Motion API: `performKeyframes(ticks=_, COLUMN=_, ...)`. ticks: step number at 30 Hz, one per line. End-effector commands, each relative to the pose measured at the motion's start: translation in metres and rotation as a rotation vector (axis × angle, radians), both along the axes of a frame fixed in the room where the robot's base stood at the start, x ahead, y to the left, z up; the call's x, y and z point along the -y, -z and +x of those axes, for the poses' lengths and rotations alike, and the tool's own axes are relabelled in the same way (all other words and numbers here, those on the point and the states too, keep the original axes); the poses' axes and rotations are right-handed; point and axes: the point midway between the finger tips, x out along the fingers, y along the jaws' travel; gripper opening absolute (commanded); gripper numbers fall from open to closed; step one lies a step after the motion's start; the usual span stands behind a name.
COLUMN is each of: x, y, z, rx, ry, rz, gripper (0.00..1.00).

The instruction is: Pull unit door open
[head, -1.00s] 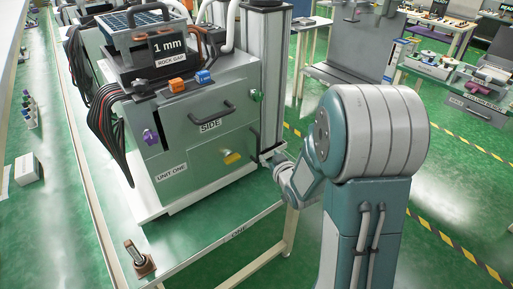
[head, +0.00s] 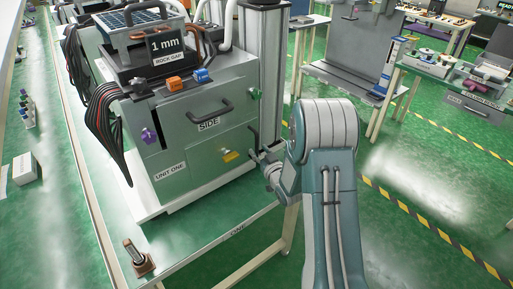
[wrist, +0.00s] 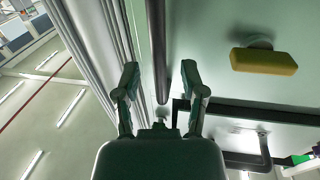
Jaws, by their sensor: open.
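The grey-green unit (head: 160,160), labelled UNIT ONE, stands on the white-green table, its front panels closed. A black handle (head: 209,109) sits above the SIDE label, and a yellow knob (head: 230,156) sits low on the face; it also shows in the wrist view (wrist: 263,61). My gripper (head: 262,158) is at the unit's right edge, beside the grey column. In the wrist view its two fingers (wrist: 160,85) are open, with a dark bar (wrist: 157,45) running between them. The fingers look apart from the bar. Whether this bar is the door's handle is unclear.
A purple knob (head: 149,136), a green knob (head: 254,94) and orange and blue connectors (head: 201,75) are on the unit. Black cables (head: 100,120) hang at its left.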

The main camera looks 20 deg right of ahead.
Motion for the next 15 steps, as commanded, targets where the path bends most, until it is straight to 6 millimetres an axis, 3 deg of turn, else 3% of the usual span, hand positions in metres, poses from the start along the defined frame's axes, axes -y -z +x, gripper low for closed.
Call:
performKeyframes(ticks=6, x=-0.003, y=0.0, z=0.021, rx=-0.001, ry=-0.001, rz=0.0, gripper=0.54)
performKeyframes(ticks=14, x=-0.003, y=0.0, z=0.023, rx=-0.001, ry=0.0, rz=0.0, gripper=0.54)
performKeyframes(ticks=15, x=-0.003, y=0.0, z=0.023, rx=-0.001, ry=0.0, rz=0.0, gripper=0.49)
